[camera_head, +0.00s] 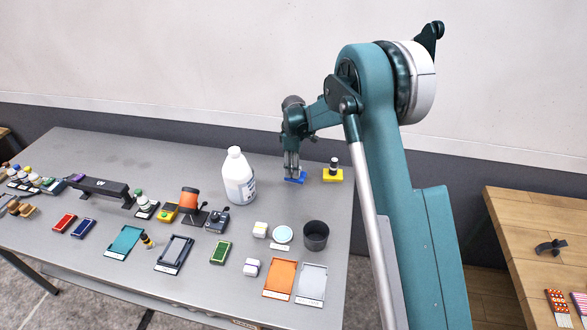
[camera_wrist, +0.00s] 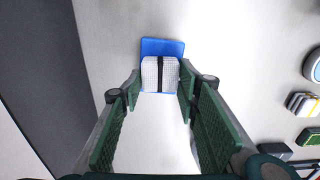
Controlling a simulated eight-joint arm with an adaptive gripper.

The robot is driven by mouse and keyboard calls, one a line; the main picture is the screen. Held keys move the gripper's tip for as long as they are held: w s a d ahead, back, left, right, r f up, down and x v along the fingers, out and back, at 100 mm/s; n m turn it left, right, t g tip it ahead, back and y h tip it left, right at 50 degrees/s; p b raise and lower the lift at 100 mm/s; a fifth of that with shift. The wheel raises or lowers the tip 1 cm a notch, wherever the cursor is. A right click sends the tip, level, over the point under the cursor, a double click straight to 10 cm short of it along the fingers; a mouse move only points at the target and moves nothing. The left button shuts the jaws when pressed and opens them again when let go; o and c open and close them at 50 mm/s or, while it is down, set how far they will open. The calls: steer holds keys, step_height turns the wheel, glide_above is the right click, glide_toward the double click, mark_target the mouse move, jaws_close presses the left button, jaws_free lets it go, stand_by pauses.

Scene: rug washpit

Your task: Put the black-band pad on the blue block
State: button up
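The black-band pad (camera_wrist: 152,74) is a small white block with a black stripe across its middle. In the wrist view it lies over the blue block (camera_wrist: 162,47), whose blue edge shows beyond it and a little beside it. My gripper (camera_wrist: 160,86) has one fingertip at each side of the pad, with no clear gap, and looks shut on it. In the head view my gripper (camera_head: 291,172) points down at the blue block (camera_head: 299,180) near the table's back edge. The pad is mostly hidden there by the fingers.
A yellow block (camera_head: 333,178) with a dark-topped item stands close right of the blue block. A white jug (camera_head: 238,178) stands to the left. A dark cup (camera_head: 316,236), two other white pads (camera_head: 260,229) and coloured trays (camera_head: 279,279) lie nearer the front.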

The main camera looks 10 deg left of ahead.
steer(key=o, duration=0.3)
steer(key=shift+r, duration=0.15)
steer(key=shift+r, duration=0.1)
step_height(320, 180, up, 12)
stand_by(0.7)
stand_by(0.5)
